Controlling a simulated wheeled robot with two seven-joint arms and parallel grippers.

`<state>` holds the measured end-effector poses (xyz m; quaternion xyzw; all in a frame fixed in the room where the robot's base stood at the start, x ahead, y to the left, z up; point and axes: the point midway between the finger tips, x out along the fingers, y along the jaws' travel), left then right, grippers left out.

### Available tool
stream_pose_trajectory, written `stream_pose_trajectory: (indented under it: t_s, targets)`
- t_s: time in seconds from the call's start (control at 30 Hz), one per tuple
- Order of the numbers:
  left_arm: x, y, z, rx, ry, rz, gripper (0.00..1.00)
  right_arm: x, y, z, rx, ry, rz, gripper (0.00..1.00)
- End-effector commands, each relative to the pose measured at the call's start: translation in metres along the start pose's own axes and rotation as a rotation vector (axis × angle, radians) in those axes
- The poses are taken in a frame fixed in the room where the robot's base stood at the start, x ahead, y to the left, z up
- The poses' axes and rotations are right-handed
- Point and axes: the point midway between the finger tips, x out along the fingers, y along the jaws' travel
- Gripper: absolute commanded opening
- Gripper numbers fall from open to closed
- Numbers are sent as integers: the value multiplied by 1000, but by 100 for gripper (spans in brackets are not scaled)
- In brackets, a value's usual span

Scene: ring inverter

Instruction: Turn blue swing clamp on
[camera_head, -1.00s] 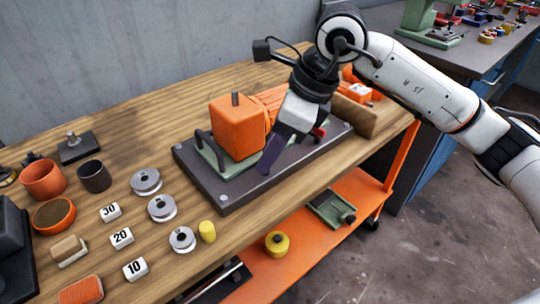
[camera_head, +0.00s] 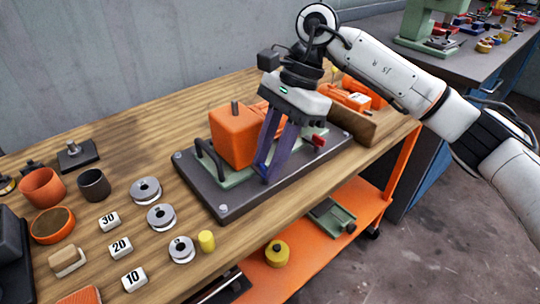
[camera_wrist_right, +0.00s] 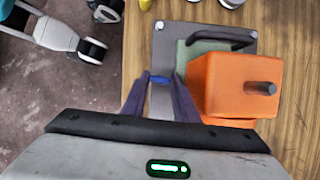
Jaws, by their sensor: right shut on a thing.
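The blue swing clamp's handle (camera_wrist_right: 160,79) shows as a small blue bar between my right gripper's fingertips in the right wrist view. My right gripper (camera_head: 265,176) points down in the head view, at the near side of the orange block (camera_head: 232,136). Its purple fingers (camera_wrist_right: 160,86) are shut on the blue handle. They hide most of the clamp, so I cannot tell its swing position. The orange block stands on a pale green base on the dark fixture plate (camera_head: 225,208). My left gripper is not in view.
A red clamp handle (camera_head: 319,141) is right of my fingers. A black bar handle (camera_head: 207,152) stands left of the block. Ring weights (camera_head: 160,216), number tags (camera_head: 120,246) and a yellow cylinder (camera_head: 207,241) stand at left. A brown block (camera_head: 352,127) is at the plate's right end.

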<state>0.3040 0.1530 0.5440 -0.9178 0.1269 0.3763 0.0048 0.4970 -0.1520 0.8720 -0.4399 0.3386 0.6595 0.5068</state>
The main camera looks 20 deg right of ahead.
Motion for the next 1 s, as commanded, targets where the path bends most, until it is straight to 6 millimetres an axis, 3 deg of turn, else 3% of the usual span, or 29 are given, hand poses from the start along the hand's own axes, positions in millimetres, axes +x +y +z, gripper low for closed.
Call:
stream_pose_trajectory:
  t_s: [0.77,0.8,0.9,1.0]
  targets:
    - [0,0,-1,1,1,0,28,-1,-1,0,-98,2,37,4]
    - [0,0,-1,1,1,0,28,-1,-1,0,-98,2,37,30]
    - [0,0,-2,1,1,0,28,-1,-1,0,-98,2,37,45]
    - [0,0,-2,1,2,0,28,-1,-1,0,-97,1,38,45]
